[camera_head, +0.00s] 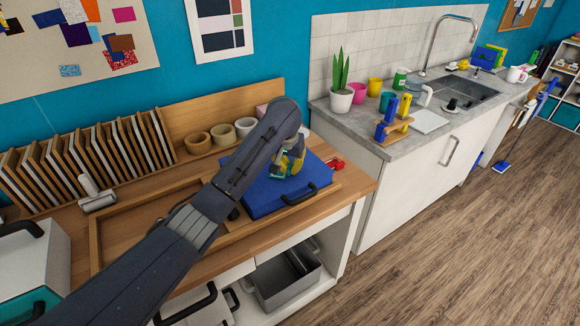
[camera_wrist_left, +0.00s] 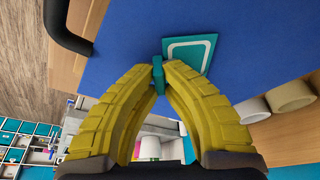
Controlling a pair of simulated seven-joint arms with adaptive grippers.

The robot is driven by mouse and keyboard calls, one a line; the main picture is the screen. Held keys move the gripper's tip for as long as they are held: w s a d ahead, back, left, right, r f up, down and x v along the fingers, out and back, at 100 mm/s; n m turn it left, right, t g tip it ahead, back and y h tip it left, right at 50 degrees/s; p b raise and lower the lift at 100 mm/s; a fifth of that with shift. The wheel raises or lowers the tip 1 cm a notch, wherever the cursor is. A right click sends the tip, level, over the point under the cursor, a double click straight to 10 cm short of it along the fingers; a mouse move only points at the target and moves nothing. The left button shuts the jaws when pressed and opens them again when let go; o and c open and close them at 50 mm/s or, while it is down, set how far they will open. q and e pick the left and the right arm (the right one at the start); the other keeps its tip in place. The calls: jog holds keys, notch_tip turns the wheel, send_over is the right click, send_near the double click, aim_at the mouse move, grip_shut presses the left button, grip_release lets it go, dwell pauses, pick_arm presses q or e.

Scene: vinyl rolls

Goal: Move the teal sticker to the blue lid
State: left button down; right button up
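The blue lid (camera_head: 260,201) lies on the wooden counter, with a black handle on its front edge; its blue surface fills much of the left wrist view (camera_wrist_left: 255,35). The teal sticker (camera_wrist_left: 192,52), with a white outline, is against or just over the blue surface in that view. My left gripper (camera_wrist_left: 158,72) has its yellow fingers closed on a narrow upright teal tab at the sticker's edge. In the head view my left gripper (camera_head: 290,165) is over the lid. Whether the sticker lies fully flat is unclear. My right gripper is not in view.
A white box (camera_head: 35,250) with a black handle and a teal panel stands at the lower left. Small round bowls (camera_head: 222,134) stand behind the lid. A red object (camera_head: 336,164) lies right of it. A wooden frame (camera_head: 95,245) lies on the counter at left.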

pick_arm(q)
jog(key=shift+f, duration=0.15)
jog(key=shift+c, duration=1.1)
grip_release()
jog(key=v, duration=0.9)
dwell(1.2)
dwell(0.3)
